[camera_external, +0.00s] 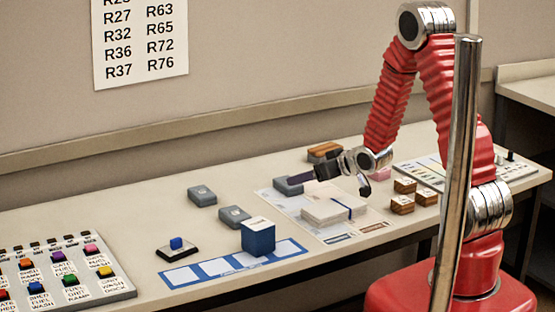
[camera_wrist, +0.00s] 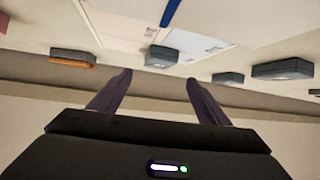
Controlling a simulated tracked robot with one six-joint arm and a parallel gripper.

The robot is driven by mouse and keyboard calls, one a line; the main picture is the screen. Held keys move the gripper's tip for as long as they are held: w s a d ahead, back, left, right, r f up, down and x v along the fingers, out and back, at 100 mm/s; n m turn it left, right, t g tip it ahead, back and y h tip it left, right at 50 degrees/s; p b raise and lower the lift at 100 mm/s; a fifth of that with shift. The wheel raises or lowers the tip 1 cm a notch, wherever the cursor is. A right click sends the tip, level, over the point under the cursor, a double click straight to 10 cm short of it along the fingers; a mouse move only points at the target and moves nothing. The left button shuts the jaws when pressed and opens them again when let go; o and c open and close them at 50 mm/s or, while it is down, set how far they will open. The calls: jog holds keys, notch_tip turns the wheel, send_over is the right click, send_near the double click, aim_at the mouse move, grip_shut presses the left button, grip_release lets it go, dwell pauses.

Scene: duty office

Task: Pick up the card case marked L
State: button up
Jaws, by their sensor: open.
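Several grey cases lie on the desk: one at the left (camera_external: 202,195), one in front of it (camera_external: 234,216), and one by my fingertips (camera_external: 288,186). I cannot read an L on any of them. My gripper (camera_external: 308,174) is open, level above the desk, with its fingers pointing left over the white sheet's back edge. In the wrist view my gripper (camera_wrist: 158,78) has empty, spread fingers. A grey case (camera_wrist: 162,56) appears beyond and between the tips, and other grey cases (camera_wrist: 283,69) appear to the right.
An orange-topped case (camera_external: 324,152) lies behind my gripper. A white stack with a blue band (camera_external: 326,206) lies below it. Wooden blocks (camera_external: 402,204) stand to the right. A blue box (camera_external: 258,240), a blue-button device (camera_external: 177,248) and a button panel (camera_external: 60,275) are left.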

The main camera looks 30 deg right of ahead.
jog(key=shift+x, duration=1.6)
jog(key=shift+x, duration=2.6)
jog(key=shift+d+f, duration=0.1)
jog(key=shift+f, duration=0.05)
jog(key=shift+c, duration=0.6)
jog(key=c, duration=1.2)
jog(key=shift+o, duration=0.2)
notch_tip(320, 180, up, 10)
